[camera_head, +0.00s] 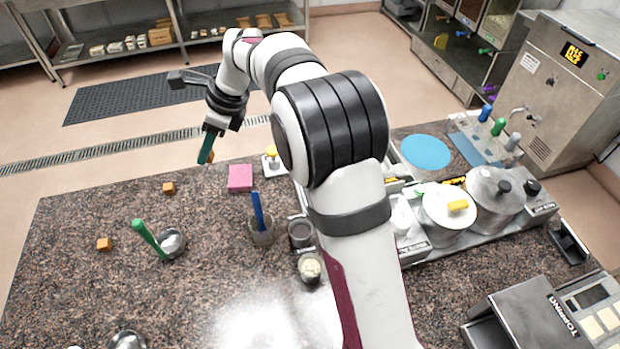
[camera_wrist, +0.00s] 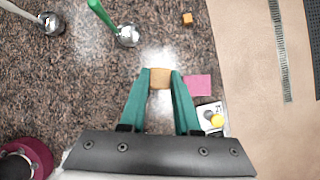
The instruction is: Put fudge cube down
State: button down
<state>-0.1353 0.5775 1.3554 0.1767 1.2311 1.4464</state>
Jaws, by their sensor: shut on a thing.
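My gripper (camera_head: 207,148), with green fingers, is shut on a brown fudge cube (camera_wrist: 160,78), seen between the fingertips in the wrist view. In the head view the gripper is near the far edge of the speckled counter, and the held cube (camera_head: 212,156) shows only as a sliver behind the fingers. It appears to be above the counter, but the exact height cannot be told. Two other orange-brown cubes lie apart on the counter, one at the far left-centre (camera_head: 168,188) and one nearer at left (camera_head: 104,244). One loose cube (camera_wrist: 187,19) also shows in the wrist view.
A pink block (camera_head: 240,178) lies right of the gripper, beside a small white scale with a yellow item (camera_head: 271,160). A green-handled ladle (camera_head: 150,238) lies left of centre. A cup with a blue-handled tool (camera_head: 260,228) stands nearer. Bare counter surrounds the loose cubes.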

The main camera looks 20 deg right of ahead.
jog(key=s+d+m, duration=0.1)
jog(key=s+d, duration=0.1)
jog(key=d, duration=1.4)
notch_tip(320, 180, down, 11)
jog(key=shift+t, duration=0.4)
jog(key=w+a+f, duration=0.1)
jog(key=a+f, duration=0.1)
jog(key=a, duration=0.1)
jog(key=w+a+f, duration=0.1)
jog(key=a+f, duration=0.1)
jog(key=a, duration=0.2)
jog(key=w+a+f, duration=0.1)
jog(key=a+f, duration=0.2)
jog(key=a, duration=0.1)
jog(key=shift+w, duration=0.4)
jog(key=shift+f, duration=1.95)
jog(key=c, duration=0.6)
grip_release()
jog(key=shift+f, duration=0.1)
jog(key=v, duration=1.2)
jog(key=shift+d, duration=0.15)
